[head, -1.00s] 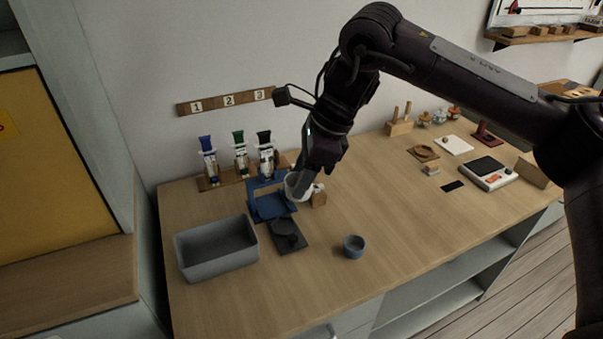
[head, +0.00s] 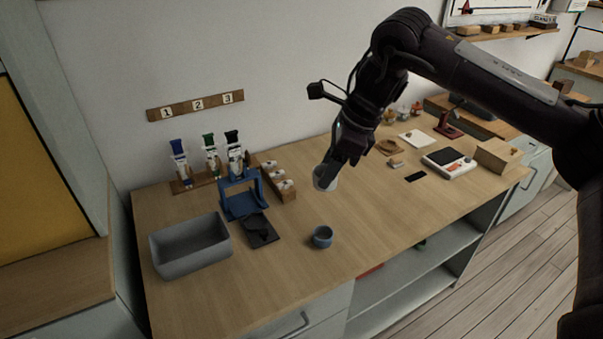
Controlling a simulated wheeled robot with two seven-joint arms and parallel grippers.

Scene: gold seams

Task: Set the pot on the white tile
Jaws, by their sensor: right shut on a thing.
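A pale grey-white pot (head: 323,181) is in the fingers of my right gripper (head: 334,164), which is shut on its side. The pot is over the middle of the table; I cannot tell how high. The gripper hides part of its rim. The white tile (head: 419,140) lies flat at the back right of the table, to the right of the gripper and farther back. A small dark thing shows at its left edge. My left gripper is not in view.
A small blue-grey cup (head: 322,238) stands near the front edge. A grey bin (head: 190,247), a blue stand (head: 241,197) and a dark plate (head: 259,231) are at left. A wooden ring (head: 389,147) and a white scale (head: 449,162) lie near the tile.

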